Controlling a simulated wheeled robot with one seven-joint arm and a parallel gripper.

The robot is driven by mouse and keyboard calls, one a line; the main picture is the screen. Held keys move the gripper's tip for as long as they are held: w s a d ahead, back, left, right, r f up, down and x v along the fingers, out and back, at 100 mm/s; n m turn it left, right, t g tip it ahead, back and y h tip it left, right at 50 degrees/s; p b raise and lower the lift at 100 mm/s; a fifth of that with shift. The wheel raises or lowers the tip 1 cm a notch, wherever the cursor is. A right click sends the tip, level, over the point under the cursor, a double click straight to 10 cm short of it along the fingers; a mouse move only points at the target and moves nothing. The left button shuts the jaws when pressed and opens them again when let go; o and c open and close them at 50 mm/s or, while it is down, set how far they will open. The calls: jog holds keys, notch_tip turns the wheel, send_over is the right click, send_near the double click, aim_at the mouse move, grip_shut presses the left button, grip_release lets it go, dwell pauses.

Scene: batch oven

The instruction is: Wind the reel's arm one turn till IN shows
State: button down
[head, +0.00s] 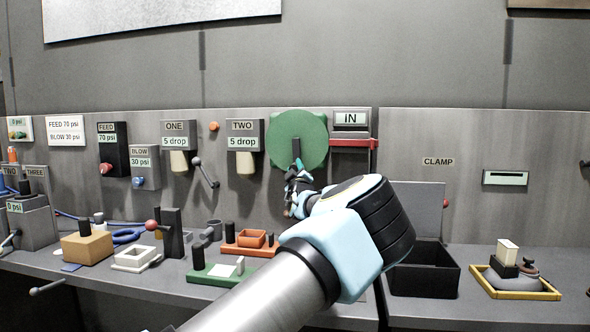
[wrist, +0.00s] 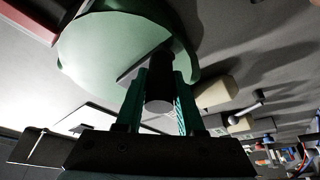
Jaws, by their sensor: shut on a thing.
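The reel is a large green disc (head: 285,125) on the back panel, with a dark arm (head: 297,148) on its face. The sign (head: 350,118) to its right reads IN. My gripper (head: 296,170) is at the lower part of the reel. In the wrist view my gripper (wrist: 160,95) is shut on the dark round knob (wrist: 159,92) of the reel's arm, with a finger on each side. The green disc (wrist: 110,45) fills the upper left there. My own arm hides the bench below the reel in the head view.
A red bracket (head: 355,143) sits under the IN sign, right of the reel. The TWO dispenser (head: 245,135) and a small crank lever (head: 205,172) are to its left. An open black bin (head: 425,275) stands on the bench at right.

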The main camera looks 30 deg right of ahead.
jog(key=shift+w+a+f, duration=0.1)
jog(key=shift+w+a, duration=0.05)
jog(key=c, duration=0.5)
grip_release()
notch_tip(320, 180, up, 10)
jog(key=b, duration=0.3)
